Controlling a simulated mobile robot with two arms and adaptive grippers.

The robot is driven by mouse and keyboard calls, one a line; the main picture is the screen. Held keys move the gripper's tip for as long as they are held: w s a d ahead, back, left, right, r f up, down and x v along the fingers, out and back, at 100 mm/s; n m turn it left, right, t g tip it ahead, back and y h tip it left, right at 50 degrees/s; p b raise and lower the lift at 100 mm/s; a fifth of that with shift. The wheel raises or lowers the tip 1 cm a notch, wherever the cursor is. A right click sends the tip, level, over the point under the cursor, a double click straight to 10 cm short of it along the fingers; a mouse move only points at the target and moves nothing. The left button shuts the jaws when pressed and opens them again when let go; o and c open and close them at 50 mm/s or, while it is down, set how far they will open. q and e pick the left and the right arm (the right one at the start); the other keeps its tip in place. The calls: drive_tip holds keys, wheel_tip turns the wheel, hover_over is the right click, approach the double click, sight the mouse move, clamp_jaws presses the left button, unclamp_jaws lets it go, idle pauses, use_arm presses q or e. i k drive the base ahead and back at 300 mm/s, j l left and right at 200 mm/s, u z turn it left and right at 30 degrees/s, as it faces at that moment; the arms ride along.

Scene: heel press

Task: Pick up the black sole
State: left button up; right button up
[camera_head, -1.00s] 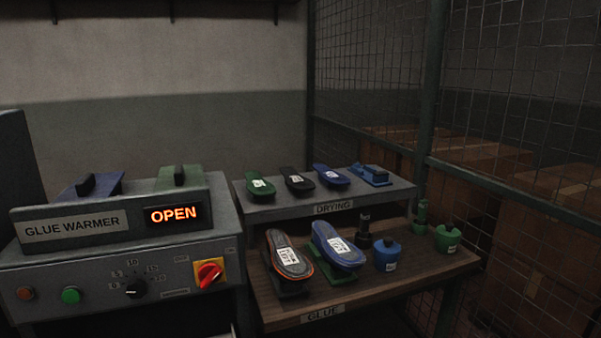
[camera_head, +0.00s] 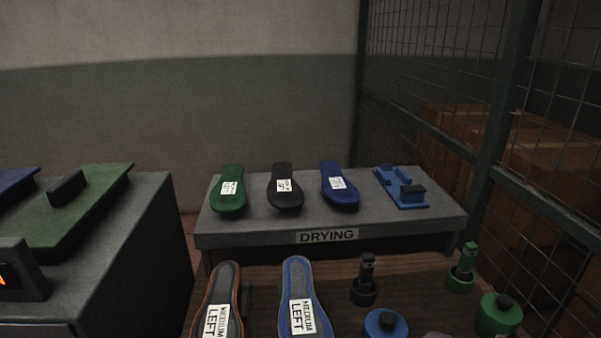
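The black sole (camera_head: 285,199) lies on the grey drying shelf (camera_head: 232,240), between a green sole (camera_head: 229,202) on its left and a blue sole (camera_head: 338,197) on its right. It carries a white label whose text is too small to read. Its toe end points toward the back wall or the front; I cannot tell which. Neither of my grippers shows in the head view, so their state is not visible.
A blue fixture (camera_head: 401,188) sits at the shelf's right end. Below, the wooden glue table holds an orange-edged sole (camera_head: 222,285), a blue-edged sole (camera_head: 298,275), and blue (camera_head: 385,324) and green pots (camera_head: 497,314). The glue warmer (camera_head: 135,240) stands left; wire mesh fence right.

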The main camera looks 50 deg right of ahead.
sight(283, 193)
drive_tip(key=l+z, duration=0.45)
drive_tip(key=i+l+z, duration=0.2)
drive_tip(key=l+z, duration=0.25)
drive_tip(key=j, duration=0.1)
